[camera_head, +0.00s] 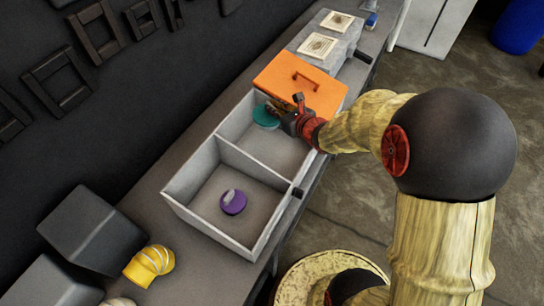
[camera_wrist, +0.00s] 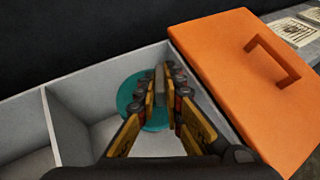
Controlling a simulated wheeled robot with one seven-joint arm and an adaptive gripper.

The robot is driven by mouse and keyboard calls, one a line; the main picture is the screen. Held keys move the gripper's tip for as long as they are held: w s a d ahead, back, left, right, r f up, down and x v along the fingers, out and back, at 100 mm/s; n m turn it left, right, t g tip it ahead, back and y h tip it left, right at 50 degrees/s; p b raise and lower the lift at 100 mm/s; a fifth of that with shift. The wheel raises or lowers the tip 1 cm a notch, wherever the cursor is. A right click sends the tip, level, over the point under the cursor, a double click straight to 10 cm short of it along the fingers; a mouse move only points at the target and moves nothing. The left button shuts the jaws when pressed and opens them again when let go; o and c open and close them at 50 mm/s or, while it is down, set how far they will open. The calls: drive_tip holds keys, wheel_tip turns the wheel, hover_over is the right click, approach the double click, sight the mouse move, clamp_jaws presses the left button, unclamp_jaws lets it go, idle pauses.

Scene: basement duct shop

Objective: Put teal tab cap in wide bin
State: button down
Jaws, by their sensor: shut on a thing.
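The teal tab cap (camera_head: 264,116) is a flat round disc with an upright grey tab, which shows in the wrist view (camera_wrist: 134,93). My gripper (camera_head: 283,112) reaches into the far open compartment of the wide bin (camera_head: 256,157), next to the orange lid. In the wrist view my gripper (camera_wrist: 164,90) has its fingers on both sides of the tab, shut on it. The cap is within the compartment's outline; I cannot tell whether it touches the floor.
An orange lid with a handle (camera_head: 322,95) covers the bin's far part. A purple cap (camera_head: 233,202) lies in the near compartment, beyond a divider (camera_head: 250,167). Dark boxes (camera_head: 92,229) and a yellow elbow piece (camera_head: 150,265) stand at the near left of the bench.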

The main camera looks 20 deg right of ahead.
sight(265, 117)
wheel_tip(265, 117, down, 5)
drive_tip(key=b, duration=0.4)
drive_tip(key=shift+w+b, duration=0.15)
drive_tip(key=shift+b, duration=0.15)
drive_tip(key=shift+w+a+f+n+y+b, duration=0.1)
drive_tip(key=shift+f+n+y+b, duration=0.15)
drive_tip(key=shift+b, duration=0.35)
drive_tip(key=shift+w+a+r+n+y+b, duration=0.2)
drive_tip(key=shift+n+y+b, duration=0.15)
drive_tip(key=shift+n+y, duration=0.15)
drive_tip(key=r+n+g+y, duration=0.1)
drive_tip(key=s+a+r+n+g+y, duration=0.1)
drive_tip(key=n+y, duration=0.1)
drive_tip(key=shift+s+a+r+g+y, duration=0.1)
drive_tip(key=shift+s+r+g+y, duration=0.1)
drive_tip(key=shift+r+g+y, duration=0.1)
drive_tip(key=shift+s+r+n+g, duration=0.15)
drive_tip(key=shift+s+n+g, duration=0.15)
drive_tip(key=shift+n, duration=0.15)
drive_tip(key=shift+s+f, duration=0.1)
drive_tip(key=shift+f, duration=0.2)
drive_tip(key=shift+y, duration=0.25)
wheel_tip(265, 117, down, 10)
drive_tip(key=b, duration=0.3)
drive_tip(key=shift+r, duration=0.25)
